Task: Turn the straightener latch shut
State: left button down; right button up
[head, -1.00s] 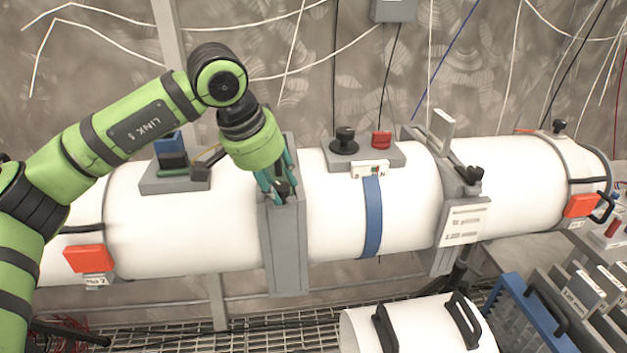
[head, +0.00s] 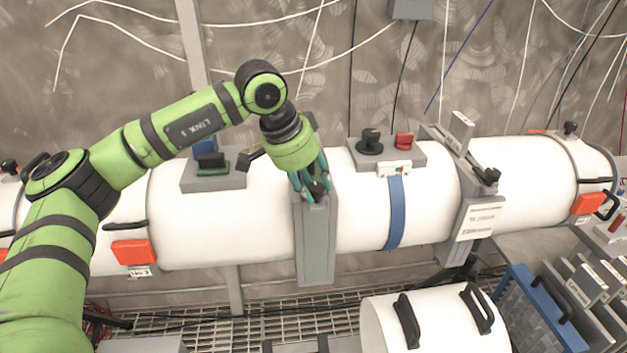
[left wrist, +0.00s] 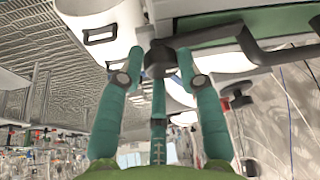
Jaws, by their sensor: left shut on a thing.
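My left gripper (head: 316,190) is at the upper front of a grey collar (head: 317,245) around the white tube. In the left wrist view, its three teal fingers (left wrist: 160,85) are closed around the end of a dark bent handle (left wrist: 250,42), apparently the latch. The handle's bar runs off to the right there. In the head view the fingers hide most of the held part, so the latch's angle is hard to tell. My right gripper is not clearly visible.
A second grey collar (head: 462,220) with a label plate and dark knob stands to the right. A grey block (head: 390,152) with a black knob and red piece sits on the tube between them. A white cylinder (head: 430,325) with black handles lies below, beside a blue rack (head: 535,300).

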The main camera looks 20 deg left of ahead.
pick_arm(q)
jog(key=c, duration=0.9)
grip_release()
jog(key=shift+s+a+f, duration=0.1)
jog(key=shift+s+f, duration=0.05)
jog(key=shift+f, duration=0.15)
jog(key=shift+o, duration=0.2)
jog(key=shift+a+r, duration=0.1)
jog(key=shift+r, duration=0.35)
jog(key=v, duration=1.1)
jog(key=shift+r, duration=0.15)
